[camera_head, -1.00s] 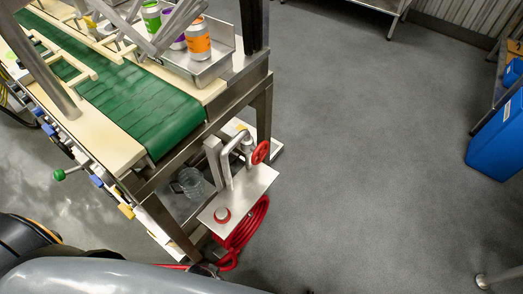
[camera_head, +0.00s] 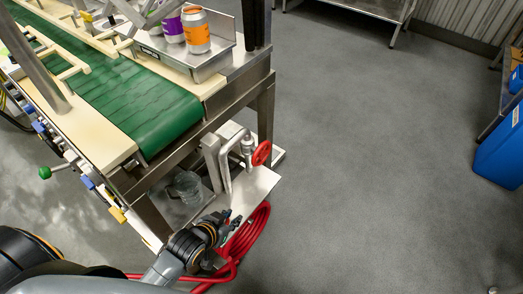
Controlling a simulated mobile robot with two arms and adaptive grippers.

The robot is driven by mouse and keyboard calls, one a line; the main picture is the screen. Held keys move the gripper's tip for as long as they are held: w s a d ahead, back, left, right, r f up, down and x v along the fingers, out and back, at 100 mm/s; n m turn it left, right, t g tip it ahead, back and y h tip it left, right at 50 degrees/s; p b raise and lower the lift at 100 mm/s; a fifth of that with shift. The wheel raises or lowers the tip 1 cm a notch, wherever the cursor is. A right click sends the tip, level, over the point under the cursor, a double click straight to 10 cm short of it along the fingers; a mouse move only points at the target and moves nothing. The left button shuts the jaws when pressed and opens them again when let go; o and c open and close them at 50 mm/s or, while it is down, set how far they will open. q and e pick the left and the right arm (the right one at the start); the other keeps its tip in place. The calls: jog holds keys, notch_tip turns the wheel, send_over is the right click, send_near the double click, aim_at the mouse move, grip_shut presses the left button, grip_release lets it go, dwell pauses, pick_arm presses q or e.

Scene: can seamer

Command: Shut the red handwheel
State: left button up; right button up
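The red handwheel (camera_head: 262,153) is mounted on a metal valve pipe above a small steel shelf (camera_head: 256,187) at the end of the conveyor frame. Its spoked face points to the right. My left gripper (camera_head: 231,219) is low at the front edge of the shelf, below and to the left of the handwheel and apart from it. Its fingers are small and dark, and I cannot tell whether they are open. My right gripper is out of view.
A red hose (camera_head: 247,236) is coiled below the shelf beside my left gripper. The green conveyor belt (camera_head: 120,98) and its steel frame stand on the left, with cans (camera_head: 196,30) on top. A clear jug (camera_head: 187,187) sits underneath. The floor to the right is free.

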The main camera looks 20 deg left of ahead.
pick_arm(q)
jog(key=w+r+t+h+b, duration=0.1)
jog(key=w+r+t+h, duration=0.1)
jog(key=w+r+t, duration=0.3)
jog(key=m+t+h, duration=0.1)
jog(key=t+h, duration=0.1)
jog(key=t, duration=0.1)
send_near(262, 149)
jog(key=x, duration=0.3)
jog(key=f+x, duration=0.1)
jog(key=x, duration=0.6)
jog(key=shift+w+a+f, duration=0.2)
jog(key=shift+w, duration=0.3)
jog(key=shift+c, duration=0.2)
grip_shut()
